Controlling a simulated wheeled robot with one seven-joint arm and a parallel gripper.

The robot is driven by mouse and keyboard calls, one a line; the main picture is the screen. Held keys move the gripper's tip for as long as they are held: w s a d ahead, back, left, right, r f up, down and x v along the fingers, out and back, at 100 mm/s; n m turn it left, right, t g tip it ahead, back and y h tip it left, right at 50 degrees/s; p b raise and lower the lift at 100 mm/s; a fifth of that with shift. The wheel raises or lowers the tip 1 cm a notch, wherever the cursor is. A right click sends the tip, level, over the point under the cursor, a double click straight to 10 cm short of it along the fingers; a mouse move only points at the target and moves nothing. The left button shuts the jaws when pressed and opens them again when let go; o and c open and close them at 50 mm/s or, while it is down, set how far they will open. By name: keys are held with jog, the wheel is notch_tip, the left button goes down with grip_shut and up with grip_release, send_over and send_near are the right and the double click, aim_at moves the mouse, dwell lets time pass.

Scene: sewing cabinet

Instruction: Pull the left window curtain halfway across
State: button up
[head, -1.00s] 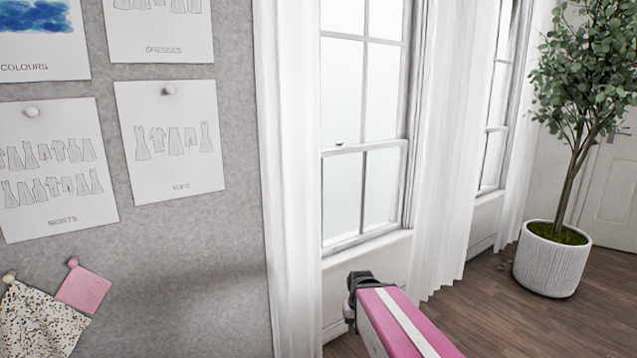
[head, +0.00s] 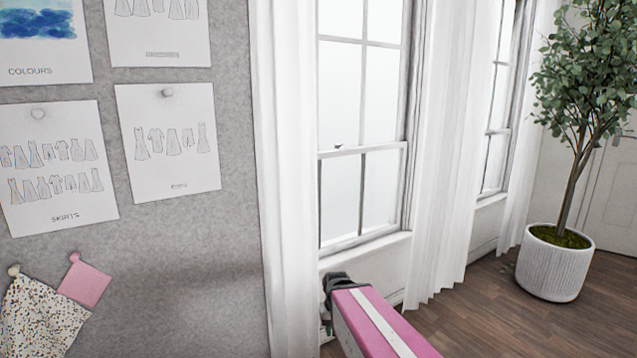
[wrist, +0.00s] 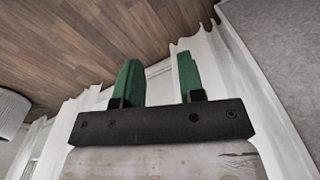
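The left window curtain (head: 285,180) is white and hangs in a narrow bunch at the left side of the window, beside the grey board. In the wrist view the white curtain (wrist: 262,110) runs down the right side, its hem close behind the right finger. My gripper (wrist: 158,78) has two green fingers spread apart, with nothing held between them. Whether the right finger touches the cloth I cannot tell.
The window (head: 362,130) and its sill are right of the left curtain. A second white curtain (head: 445,170) hangs farther right. A potted tree (head: 553,265) stands on the wooden floor (head: 475,315). The grey pinboard (head: 180,280) fills the left.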

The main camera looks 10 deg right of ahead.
jog(key=shift+o, duration=0.4)
jog(key=n+t+y, duration=0.7)
jog(key=t+y, duration=0.3)
jog(key=t, duration=0.5)
send_near(316, 91)
jog(key=x, duration=1)
jog(key=shift+w+f, duration=0.1)
jog(key=shift+w, duration=0.25)
grip_shut()
